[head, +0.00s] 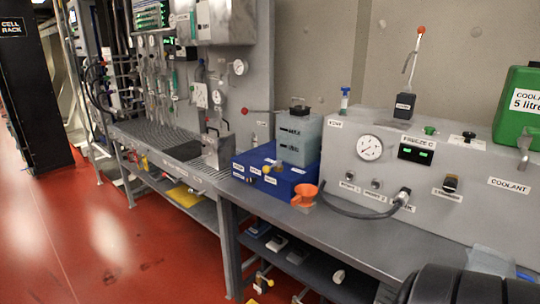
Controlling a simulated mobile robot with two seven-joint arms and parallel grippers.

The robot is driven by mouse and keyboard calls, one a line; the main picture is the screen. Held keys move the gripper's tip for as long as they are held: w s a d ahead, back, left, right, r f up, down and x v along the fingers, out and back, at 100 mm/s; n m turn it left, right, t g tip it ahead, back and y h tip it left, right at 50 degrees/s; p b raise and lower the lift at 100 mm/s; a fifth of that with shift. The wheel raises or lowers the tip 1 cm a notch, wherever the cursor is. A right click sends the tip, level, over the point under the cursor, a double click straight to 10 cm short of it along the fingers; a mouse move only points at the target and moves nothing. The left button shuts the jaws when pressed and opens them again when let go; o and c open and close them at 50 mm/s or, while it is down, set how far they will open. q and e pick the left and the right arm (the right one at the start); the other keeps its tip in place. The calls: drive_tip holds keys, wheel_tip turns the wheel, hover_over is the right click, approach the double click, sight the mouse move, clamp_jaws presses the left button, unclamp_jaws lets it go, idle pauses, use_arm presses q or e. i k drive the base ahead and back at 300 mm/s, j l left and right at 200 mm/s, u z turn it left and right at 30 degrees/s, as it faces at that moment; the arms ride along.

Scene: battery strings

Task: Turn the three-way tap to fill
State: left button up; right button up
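No label reading "three-way tap" or "fill" can be read, so I cannot tell which fitting is the tap. A lever with a red-orange knob (421,30) rises above a black block (404,106) on the grey coolant panel (455,160). Another lever with a red knob (244,111) sticks out left of a grey-green container (299,138). Small brass-coloured fittings (268,173) sit at the front of the blue box (270,178). Neither of my grippers shows. A black ribbed part, probably of my own arm, fills the bottom right corner.
An orange funnel (305,195) stands on the grey bench (350,228), near a dark hose (345,212) running to the panel. A green coolant can (520,108) stands at the right. A gauge (369,147) and green display (415,153) are on the panel. Red floor is open at left.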

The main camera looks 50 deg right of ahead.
sight(266, 169)
drive_tip(key=k+l+z, duration=0.15)
drive_tip(key=z, duration=0.95)
